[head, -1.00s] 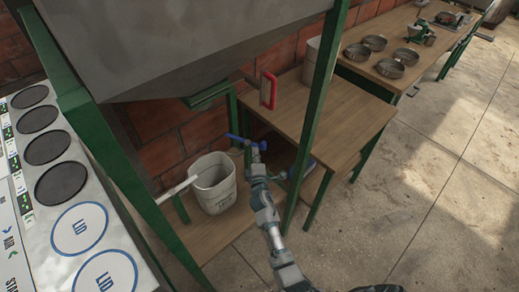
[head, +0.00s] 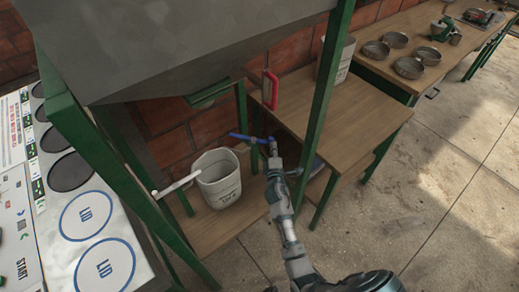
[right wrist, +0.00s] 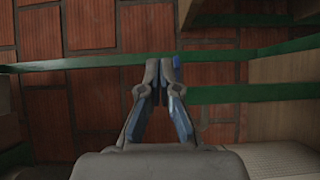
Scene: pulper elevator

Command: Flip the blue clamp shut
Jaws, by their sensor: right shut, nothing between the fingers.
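The blue clamp (head: 250,137) shows in the head view as a thin blue bar, right of and above the white bucket and below the metal hopper. My right gripper (head: 272,142) reaches up to the bar's right end; whether it touches cannot be told. In the right wrist view my right gripper (right wrist: 163,62) is shut with its fingertips together and nothing between them. A small blue piece (right wrist: 177,61) shows right beside the fingertips. Most of the clamp is hidden there by the fingers. My left gripper is not in view.
A white bucket (head: 219,180) stands on a low wooden shelf (head: 213,226). Green frame posts (head: 327,85) rise close to my right arm. A wooden table (head: 343,115) is to the right, with a red-handled tool (head: 269,89) at its left edge. The hopper (head: 190,40) hangs above.

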